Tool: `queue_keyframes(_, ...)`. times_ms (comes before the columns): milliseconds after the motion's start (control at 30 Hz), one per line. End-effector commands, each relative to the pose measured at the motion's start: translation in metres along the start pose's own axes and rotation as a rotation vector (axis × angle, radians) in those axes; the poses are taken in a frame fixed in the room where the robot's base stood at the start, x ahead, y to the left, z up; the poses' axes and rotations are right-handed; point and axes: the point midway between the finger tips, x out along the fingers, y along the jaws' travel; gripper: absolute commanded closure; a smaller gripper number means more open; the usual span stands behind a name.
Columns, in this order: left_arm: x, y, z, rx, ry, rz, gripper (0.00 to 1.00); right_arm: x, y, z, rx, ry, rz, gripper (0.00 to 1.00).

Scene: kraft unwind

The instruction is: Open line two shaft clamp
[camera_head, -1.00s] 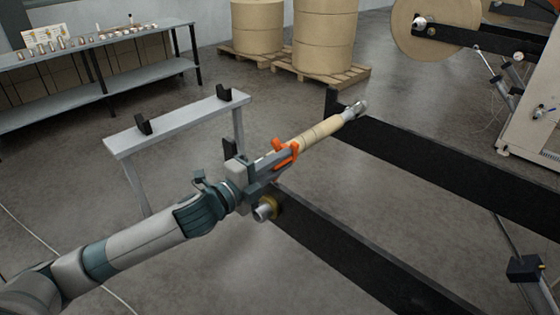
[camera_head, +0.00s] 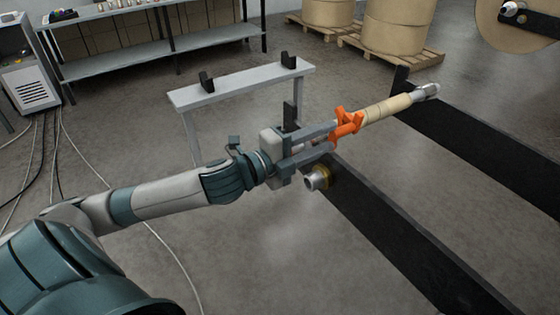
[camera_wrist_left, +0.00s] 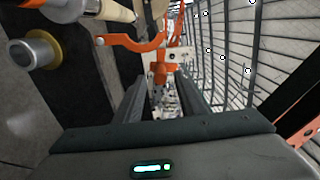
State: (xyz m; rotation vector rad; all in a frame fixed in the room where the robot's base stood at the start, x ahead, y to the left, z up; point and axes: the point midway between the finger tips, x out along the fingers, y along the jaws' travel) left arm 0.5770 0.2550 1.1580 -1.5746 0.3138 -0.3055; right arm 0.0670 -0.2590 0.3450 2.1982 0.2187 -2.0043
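The orange shaft clamp (camera_head: 346,123) sits on the near end of the tan paper-wrapped shaft (camera_head: 388,108). My left gripper (camera_head: 333,139) points at the clamp, its two fingers visibly apart, with the tips close to the orange part. In the left wrist view the fingers (camera_wrist_left: 163,100) are also apart, with an orange part (camera_wrist_left: 160,72) ahead between them; contact cannot be told. A curved orange arm (camera_wrist_left: 130,42) of the clamp shows to the left. My right gripper is not in view.
A silver shaft end with a brass collar (camera_head: 318,178) lies just below my gripper. Two black rails (camera_head: 400,235) run to the lower right. A grey stand (camera_head: 240,86) with black cradles is behind. Paper rolls (camera_head: 395,28) stand on pallets at the back.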

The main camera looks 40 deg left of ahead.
Motion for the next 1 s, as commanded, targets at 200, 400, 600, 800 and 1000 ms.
queue_keyframes(200,-0.031,0.003,0.0,0.001,0.001,0.003,0.64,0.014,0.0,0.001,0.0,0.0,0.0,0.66)
queue_keyframes(400,-0.05,0.002,0.0,-0.001,-0.001,0.003,0.64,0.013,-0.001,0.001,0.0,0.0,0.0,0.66)
queue_keyframes(600,-0.064,-0.002,0.0,-0.005,-0.001,0.002,0.64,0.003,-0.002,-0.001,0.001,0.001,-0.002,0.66)
queue_keyframes(800,-0.076,-0.002,0.0,-0.003,0.0,0.0,0.64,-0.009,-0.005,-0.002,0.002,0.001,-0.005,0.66)
queue_keyframes(1000,-0.09,-0.001,0.0,-0.003,-0.001,0.002,0.64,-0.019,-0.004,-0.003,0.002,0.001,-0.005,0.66)
